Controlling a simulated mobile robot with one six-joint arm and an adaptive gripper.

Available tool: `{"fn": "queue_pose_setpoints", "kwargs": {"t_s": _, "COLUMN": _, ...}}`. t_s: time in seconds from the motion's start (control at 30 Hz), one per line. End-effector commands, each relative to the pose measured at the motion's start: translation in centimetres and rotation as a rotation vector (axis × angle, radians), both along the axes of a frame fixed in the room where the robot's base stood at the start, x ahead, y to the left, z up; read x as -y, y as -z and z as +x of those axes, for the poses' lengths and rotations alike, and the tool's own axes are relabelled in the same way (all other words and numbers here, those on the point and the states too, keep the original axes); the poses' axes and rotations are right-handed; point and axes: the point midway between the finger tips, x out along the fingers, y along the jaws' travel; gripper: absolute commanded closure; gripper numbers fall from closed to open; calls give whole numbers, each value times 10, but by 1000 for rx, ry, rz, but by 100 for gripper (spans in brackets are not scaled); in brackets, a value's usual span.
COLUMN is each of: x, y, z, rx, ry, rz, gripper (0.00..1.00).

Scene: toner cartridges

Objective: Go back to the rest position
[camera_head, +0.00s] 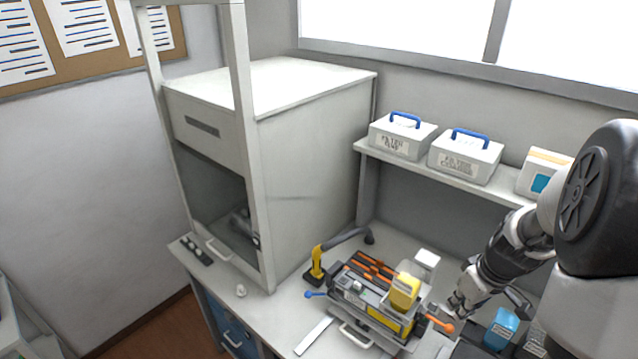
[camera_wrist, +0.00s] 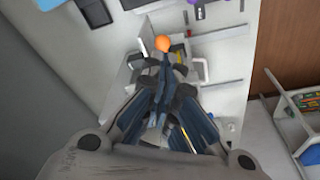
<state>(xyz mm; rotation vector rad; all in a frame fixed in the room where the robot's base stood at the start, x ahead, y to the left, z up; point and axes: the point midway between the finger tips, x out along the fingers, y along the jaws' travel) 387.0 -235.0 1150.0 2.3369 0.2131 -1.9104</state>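My gripper (camera_head: 458,303) is over the right part of the workbench, just right of a grey fixture (camera_head: 350,308) with a yellow block (camera_head: 404,291) on top. In the wrist view my gripper's dark fingers (camera_wrist: 165,68) come together in the middle of the picture. They look shut, with nothing visible between them. An orange knob (camera_head: 441,323) on the fixture's right side is close to the gripper; it also shows just beyond the fingertips in the wrist view (camera_wrist: 163,44). The fingers hide part of the fixture in the wrist view.
A shelf (camera_head: 450,179) behind holds two white boxes with blue handles (camera_head: 403,137) (camera_head: 465,156). A large grey cabinet (camera_head: 315,160) stands at the left. A yellow-based hose arm (camera_head: 317,264) and blue containers (camera_head: 502,328) stand on the bench. Free room lies above the bench.

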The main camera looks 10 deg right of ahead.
Motion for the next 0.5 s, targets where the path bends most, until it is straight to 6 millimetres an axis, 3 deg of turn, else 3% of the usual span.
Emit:
{"fn": "queue_pose_setpoints", "kwargs": {"t_s": 0.17, "x": -26, "y": -17, "z": 2, "rx": 16, "ry": 0, "rz": -9, "gripper": 100}}
{"fn": "queue_pose_setpoints", "kwargs": {"t_s": 0.33, "x": -93, "y": -53, "z": -9, "rx": 55, "ry": 21, "rz": -21, "gripper": 100}}
{"fn": "queue_pose_setpoints", "kwargs": {"t_s": 0.5, "x": -158, "y": -76, "z": -45, "rx": 97, "ry": 59, "rz": -22, "gripper": 100}}
